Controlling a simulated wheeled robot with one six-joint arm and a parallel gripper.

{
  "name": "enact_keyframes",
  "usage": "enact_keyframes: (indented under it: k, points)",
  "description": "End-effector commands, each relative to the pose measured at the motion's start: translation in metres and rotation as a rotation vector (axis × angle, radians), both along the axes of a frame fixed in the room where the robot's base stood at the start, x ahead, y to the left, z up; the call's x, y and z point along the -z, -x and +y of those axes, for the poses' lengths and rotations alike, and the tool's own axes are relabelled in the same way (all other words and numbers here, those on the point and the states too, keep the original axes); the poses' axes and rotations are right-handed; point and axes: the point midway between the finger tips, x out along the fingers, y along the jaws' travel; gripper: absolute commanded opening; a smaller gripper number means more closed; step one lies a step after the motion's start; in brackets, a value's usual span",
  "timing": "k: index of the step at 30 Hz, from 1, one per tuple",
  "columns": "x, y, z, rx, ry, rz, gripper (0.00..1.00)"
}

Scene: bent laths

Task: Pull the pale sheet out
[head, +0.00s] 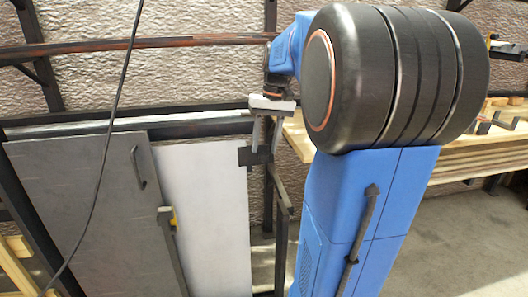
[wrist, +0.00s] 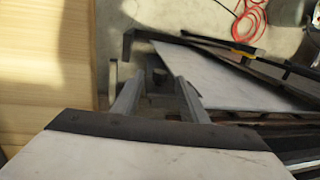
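The pale sheet (head: 205,205) stands upright and leans in a dark rack in the head view, its left part hidden behind a dark grey panel (head: 85,210). In the wrist view the pale sheet (wrist: 225,80) shows to the right, beyond my fingers. My gripper (head: 264,150) points down at the sheet's upper right corner, beside a small black bracket (head: 250,156). In the wrist view my gripper (wrist: 158,80) has its two fingers apart, with dark rack parts beyond them. I see no sheet between the fingers; contact with the bracket cannot be told.
The grey panel carries a dark handle (head: 138,167). A dark post with a yellow piece (head: 172,218) stands in front of the pale sheet. A wooden bench (head: 450,150) is at right. A black cable hangs at left. Red cord (wrist: 250,20) lies on the floor.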

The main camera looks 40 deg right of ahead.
Motion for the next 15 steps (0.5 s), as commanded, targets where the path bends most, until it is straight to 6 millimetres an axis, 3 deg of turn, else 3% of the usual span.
enact_keyframes:
  k: [6, 15]
  points:
    - [0.022, -0.002, 0.003, 0.000, 0.000, 0.001, 0.40]
    - [0.027, -0.002, 0.004, 0.000, 0.000, 0.000, 0.40]
